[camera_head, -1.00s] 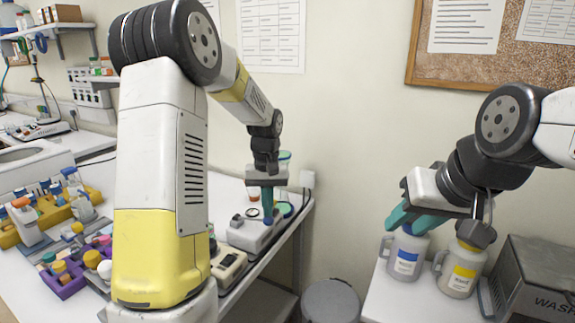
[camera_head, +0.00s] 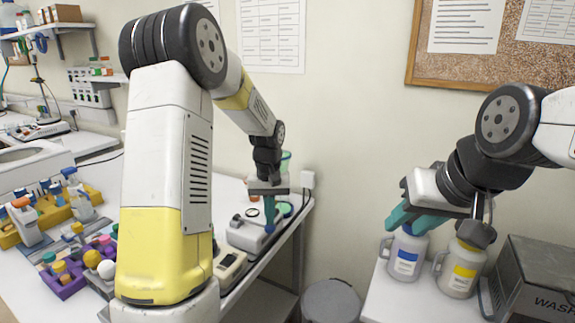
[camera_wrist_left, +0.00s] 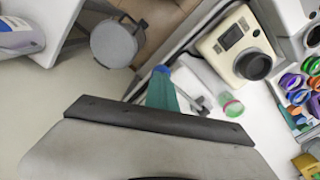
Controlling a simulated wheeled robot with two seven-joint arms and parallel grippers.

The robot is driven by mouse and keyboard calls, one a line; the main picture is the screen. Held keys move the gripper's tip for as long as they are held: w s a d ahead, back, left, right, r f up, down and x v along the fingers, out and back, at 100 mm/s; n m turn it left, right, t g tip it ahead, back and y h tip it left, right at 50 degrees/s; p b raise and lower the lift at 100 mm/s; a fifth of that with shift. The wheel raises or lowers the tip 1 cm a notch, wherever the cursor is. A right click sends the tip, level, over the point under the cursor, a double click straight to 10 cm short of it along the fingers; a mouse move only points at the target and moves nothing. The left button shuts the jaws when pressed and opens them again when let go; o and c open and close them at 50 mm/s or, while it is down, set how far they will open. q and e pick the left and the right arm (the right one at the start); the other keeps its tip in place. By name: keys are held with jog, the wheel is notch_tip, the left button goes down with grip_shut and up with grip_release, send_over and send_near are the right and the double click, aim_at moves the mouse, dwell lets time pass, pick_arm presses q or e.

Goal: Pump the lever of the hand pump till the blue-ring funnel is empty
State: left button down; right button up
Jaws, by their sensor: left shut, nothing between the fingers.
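My left gripper (camera_head: 269,226) is shut and empty, pointing down over the near right part of the bench. Its teal, blue-tipped fingers (camera_wrist_left: 160,84) show in the left wrist view. A pale device (camera_head: 242,233) with a black ring on top stands beside and partly behind the fingers. I cannot tell whether the fingers touch a lever. A green-rimmed clear vessel (camera_head: 286,160) is partly hidden behind my gripper. I cannot make out a blue-ring funnel or its liquid level. My right gripper (camera_head: 412,220) hangs above the blue-label jug (camera_head: 406,258); its opening is unclear.
A beige meter (camera_head: 229,267) stands near the bench edge, by a purple rack (camera_head: 70,288) of capped bottles. A round grey bin (camera_head: 331,300) stands below. The yellow-label jug (camera_head: 459,270) and a grey washer (camera_head: 535,285) are at right.

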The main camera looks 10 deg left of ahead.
pick_arm(q)
jog(key=shift+f, duration=0.3)
jog(key=shift+r, duration=0.1)
notch_tip(320, 180, up, 8)
jog(key=a, duration=0.2)
jog(key=shift+w, duration=0.35)
jog(key=shift+f, duration=0.25)
dwell(1.4)
